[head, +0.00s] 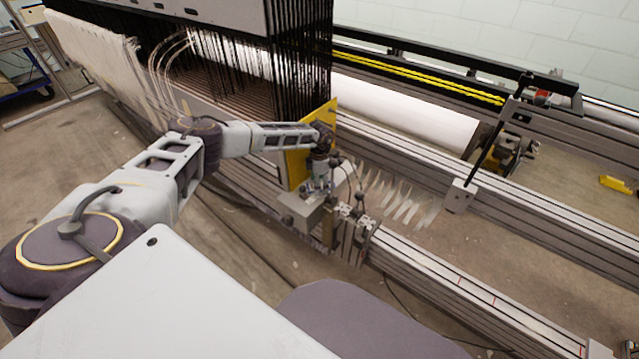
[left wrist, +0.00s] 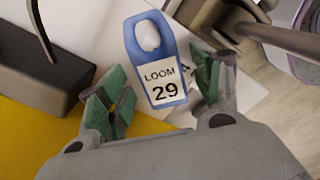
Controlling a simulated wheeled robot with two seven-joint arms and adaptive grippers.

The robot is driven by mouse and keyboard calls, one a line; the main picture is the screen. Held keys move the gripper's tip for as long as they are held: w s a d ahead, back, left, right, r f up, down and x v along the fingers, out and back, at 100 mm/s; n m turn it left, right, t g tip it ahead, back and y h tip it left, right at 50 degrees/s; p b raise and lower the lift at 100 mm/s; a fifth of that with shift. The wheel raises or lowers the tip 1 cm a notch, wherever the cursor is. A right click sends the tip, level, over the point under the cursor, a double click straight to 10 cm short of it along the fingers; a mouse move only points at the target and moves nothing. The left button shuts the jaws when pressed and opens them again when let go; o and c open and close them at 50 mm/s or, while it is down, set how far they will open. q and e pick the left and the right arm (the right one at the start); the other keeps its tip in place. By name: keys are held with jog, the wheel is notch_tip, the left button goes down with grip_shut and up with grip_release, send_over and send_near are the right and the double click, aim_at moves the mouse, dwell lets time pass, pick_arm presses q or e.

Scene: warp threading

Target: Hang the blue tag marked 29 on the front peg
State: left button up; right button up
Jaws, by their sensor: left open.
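The blue tag (left wrist: 166,50) marked LOOM 29 shows in the left wrist view, with a large hole at its top end. It lies between the green-padded fingers of my left gripper (left wrist: 160,78), which stand apart with gaps on both sides of the tag. In the head view my left gripper (head: 318,187) is low at the loom's front rail, beside a yellow plate; the tag cannot be made out there. A dark curved rod (left wrist: 41,30) rises from a dark block at upper left in the wrist view; I cannot tell whether it is the front peg. My right gripper is out of view.
The yellow plate (head: 293,166) stands at the loom's side, close to my left wrist. A metal block (head: 298,209) and small fittings (head: 352,228) sit on the front rail. Thin pale strips (head: 400,200) fan out to the right. The floor in front of the loom is mostly open.

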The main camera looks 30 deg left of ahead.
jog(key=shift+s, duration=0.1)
pick_arm(q)
jog(key=shift+r, duration=0.7)
jog(key=r, duration=0.2)
jog(key=w+r+p, duration=0.1)
jog(key=r, duration=0.1)
jog(key=shift+r, duration=0.3)
notch_tip(320, 180, up, 8)
jog(key=p, duration=0.1)
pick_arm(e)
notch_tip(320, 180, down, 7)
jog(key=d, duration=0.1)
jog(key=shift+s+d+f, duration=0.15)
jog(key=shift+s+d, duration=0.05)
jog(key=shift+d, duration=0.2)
pick_arm(q)
jog(key=shift+s, duration=0.15)
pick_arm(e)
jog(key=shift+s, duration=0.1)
